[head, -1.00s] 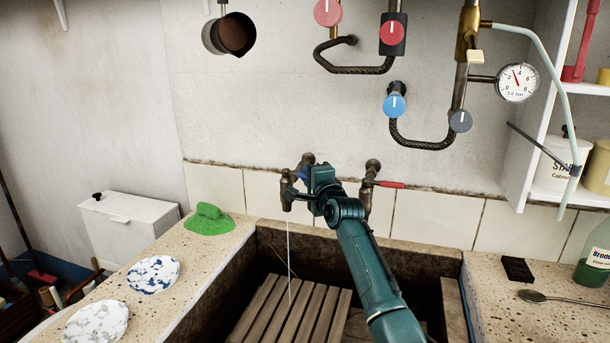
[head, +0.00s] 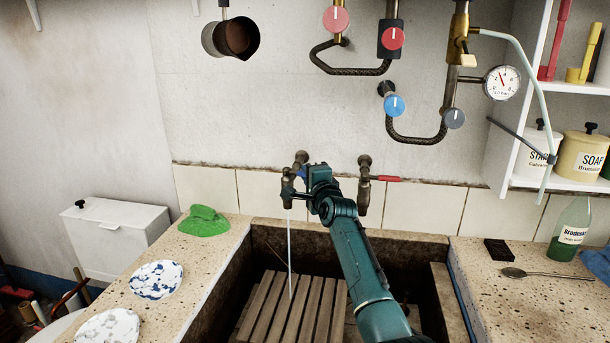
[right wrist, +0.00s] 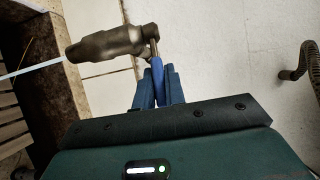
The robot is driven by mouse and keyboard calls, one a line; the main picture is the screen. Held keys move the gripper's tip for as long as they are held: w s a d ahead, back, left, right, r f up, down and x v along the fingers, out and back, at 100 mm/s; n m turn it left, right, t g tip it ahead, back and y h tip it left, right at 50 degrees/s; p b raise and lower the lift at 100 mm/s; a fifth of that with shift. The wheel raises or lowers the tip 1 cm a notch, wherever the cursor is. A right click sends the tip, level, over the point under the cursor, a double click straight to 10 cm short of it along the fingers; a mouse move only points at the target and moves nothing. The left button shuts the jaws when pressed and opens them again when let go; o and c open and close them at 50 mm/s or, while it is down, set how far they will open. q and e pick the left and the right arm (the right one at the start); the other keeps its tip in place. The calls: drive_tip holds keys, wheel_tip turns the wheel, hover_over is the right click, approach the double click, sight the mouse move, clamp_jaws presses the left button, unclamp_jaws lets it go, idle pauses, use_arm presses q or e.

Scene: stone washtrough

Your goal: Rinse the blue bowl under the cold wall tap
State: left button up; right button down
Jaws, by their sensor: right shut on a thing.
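The cold wall tap (head: 288,187) is the left of two bronze taps over the stone trough (head: 222,300). It also shows in the right wrist view (right wrist: 105,45). A thin white stream of water (head: 290,250) falls from it to the wooden slats. My right gripper (head: 304,174) is at this tap, and the right wrist view shows its blue fingers (right wrist: 157,90) shut on the tap's blue lever (right wrist: 157,68). No plain blue bowl shows; a blue-and-white mottled dish (head: 155,280) lies on the left ledge. My left gripper is out of view.
A second tap with a red lever (head: 386,179) stands close at the right. A slatted wooden rack (head: 275,308) lies in the trough. A green cloth (head: 203,221) and a white mottled dish (head: 108,327) are on the left ledge; a black block (head: 498,249) and spoon (head: 540,274) are on the right.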

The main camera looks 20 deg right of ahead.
drive_tip(key=shift+r, duration=0.15)
drive_tip(key=c, duration=1.5)
unclamp_jaws()
drive_tip(key=shift+o, duration=0.2)
drive_tip(key=shift+s+f, duration=0.15)
drive_tip(key=shift+f, duration=0.05)
drive_tip(key=s, duration=1.3)
drive_tip(key=shift+d, duration=0.25)
